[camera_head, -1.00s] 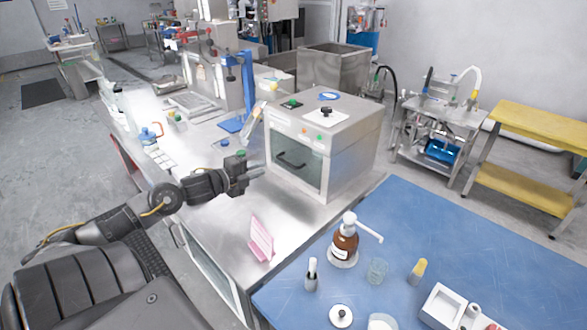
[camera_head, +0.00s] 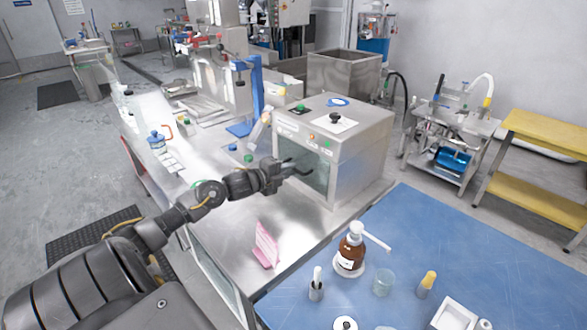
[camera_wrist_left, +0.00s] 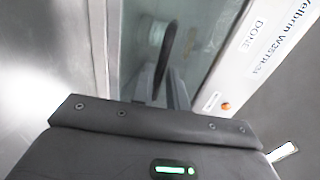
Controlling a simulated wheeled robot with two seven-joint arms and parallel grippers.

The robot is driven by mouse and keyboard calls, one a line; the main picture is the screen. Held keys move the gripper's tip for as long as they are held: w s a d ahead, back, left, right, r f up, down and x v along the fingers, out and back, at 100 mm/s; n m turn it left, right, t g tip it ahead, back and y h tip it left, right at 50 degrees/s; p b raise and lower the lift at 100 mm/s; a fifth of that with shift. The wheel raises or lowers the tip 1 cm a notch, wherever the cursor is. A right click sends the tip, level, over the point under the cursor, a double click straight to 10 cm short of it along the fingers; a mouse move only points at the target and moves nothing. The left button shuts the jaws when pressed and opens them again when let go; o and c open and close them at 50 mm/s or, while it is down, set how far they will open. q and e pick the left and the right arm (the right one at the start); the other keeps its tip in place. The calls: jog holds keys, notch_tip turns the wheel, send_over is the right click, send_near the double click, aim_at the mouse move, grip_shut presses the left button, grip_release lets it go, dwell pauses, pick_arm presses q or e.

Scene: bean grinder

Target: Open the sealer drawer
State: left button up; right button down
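The sealer (camera_head: 350,160) is a boxy grey machine on the metal bench. Its drawer front (camera_head: 312,165) has a dark glass panel in a pale frame and appears closed. A black curved handle (camera_wrist_left: 168,45) stands out from the glass in the left wrist view. My left gripper (camera_head: 278,174) is right in front of the drawer, at the handle. In the left wrist view its fingers (camera_wrist_left: 163,90) reach to the handle's near end, which appears to lie between them. I cannot tell whether they grip it. My right gripper is not in view.
A pink sign (camera_head: 266,245) stands on the bench below the gripper. A blue stand (camera_head: 250,90) and small green-capped items are behind it. The blue table (camera_head: 430,240) at right holds a brown pump bottle (camera_head: 350,246) and a glass beaker (camera_head: 383,282).

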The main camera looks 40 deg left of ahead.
pick_arm(q)
jog(key=shift+x, duration=1.3)
grip_shut()
